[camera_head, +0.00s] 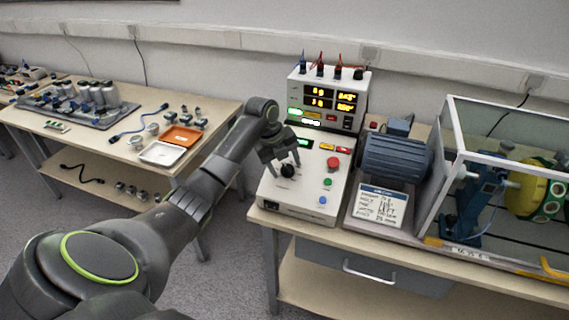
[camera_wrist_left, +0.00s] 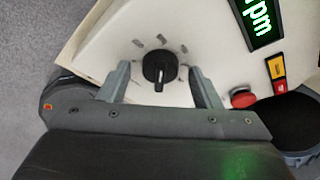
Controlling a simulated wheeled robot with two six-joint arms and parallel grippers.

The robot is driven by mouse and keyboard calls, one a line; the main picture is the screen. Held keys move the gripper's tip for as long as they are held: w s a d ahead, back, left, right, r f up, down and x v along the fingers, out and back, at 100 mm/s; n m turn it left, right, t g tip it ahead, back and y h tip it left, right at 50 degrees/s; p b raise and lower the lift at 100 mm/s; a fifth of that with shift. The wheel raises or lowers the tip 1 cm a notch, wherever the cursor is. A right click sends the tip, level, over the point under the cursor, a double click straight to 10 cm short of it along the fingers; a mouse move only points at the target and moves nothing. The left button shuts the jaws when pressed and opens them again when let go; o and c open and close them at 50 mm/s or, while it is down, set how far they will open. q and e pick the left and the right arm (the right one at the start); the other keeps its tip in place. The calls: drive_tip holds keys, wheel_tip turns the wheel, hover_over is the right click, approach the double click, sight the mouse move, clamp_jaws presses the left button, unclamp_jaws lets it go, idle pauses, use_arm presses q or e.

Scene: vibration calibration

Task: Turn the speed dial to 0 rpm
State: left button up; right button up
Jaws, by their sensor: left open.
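The black speed dial (camera_head: 288,170) sits on the sloped top of the white control box (camera_head: 316,208). In the left wrist view the dial (camera_wrist_left: 160,67) has a white pointer line toward the bottom of the picture, with several grey marks around its upper side. My left gripper (camera_head: 281,164) is open over the dial. In the left wrist view its two fingers (camera_wrist_left: 160,88) stand on either side of the knob, apart from it. A green display (camera_wrist_left: 258,18) ending in "pm" is cut off at the top edge. My right gripper is not in view.
A red button (camera_head: 333,163), a green button (camera_head: 328,183) and a blue button (camera_head: 322,200) lie right of the dial. A power supply (camera_head: 326,100) stands behind. A blue motor (camera_head: 396,158) and a clear-walled enclosure (camera_head: 440,175) stand to the right.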

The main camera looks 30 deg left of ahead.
use_arm(q)
drive_tip(key=c, duration=1)
